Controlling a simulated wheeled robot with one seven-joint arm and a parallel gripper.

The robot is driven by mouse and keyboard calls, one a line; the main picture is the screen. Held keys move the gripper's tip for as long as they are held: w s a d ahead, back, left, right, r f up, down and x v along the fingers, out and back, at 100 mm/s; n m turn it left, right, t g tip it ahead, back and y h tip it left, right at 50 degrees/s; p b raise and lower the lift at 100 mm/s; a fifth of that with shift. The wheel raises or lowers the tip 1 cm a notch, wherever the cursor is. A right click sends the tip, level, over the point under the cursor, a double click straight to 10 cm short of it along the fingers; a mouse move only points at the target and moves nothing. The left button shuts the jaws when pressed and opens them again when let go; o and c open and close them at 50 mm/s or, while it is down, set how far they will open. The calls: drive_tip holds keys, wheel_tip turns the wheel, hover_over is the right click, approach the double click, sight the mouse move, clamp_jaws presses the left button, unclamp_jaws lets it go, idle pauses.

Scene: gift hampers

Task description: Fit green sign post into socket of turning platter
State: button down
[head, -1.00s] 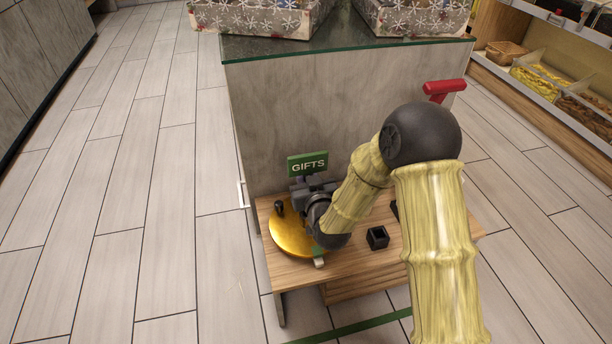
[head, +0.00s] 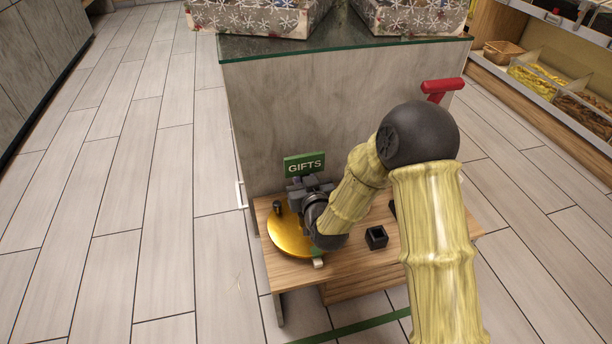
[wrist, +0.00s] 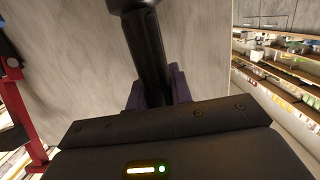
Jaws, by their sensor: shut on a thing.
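The green sign (head: 304,164) reads GIFTS and stands roughly upright above the platter area in the head view. My gripper (head: 306,187) is shut on its post just below the sign board. The wrist view shows the dark post (wrist: 150,50) between the purple-grey fingers (wrist: 156,92). The golden turning platter (head: 287,236) lies on a low wooden table, with a small dark knob (head: 277,206) at its far left rim. My wrist covers the platter's right part. The post's lower end and the platter's socket are hidden, so I cannot tell whether they meet.
The wooden table (head: 350,262) also holds a small black hollow block (head: 376,237) right of the platter. A tall grey counter (head: 340,110) stands close behind, with patterned hampers (head: 262,18) on its glass top. A red object (head: 443,86) stands at its right. Floor at left is clear.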

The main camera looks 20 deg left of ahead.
drive_tip(key=shift+w+d, duration=0.15)
drive_tip(key=shift+w, duration=0.1)
idle(0.6)
drive_tip(key=shift+f+b, duration=2.1)
drive_tip(key=shift+f, duration=0.4)
drive_tip(key=c, duration=1.2)
unclamp_jaws()
drive_tip(key=shift+o, duration=0.2)
drive_tip(key=shift+s, duration=0.1)
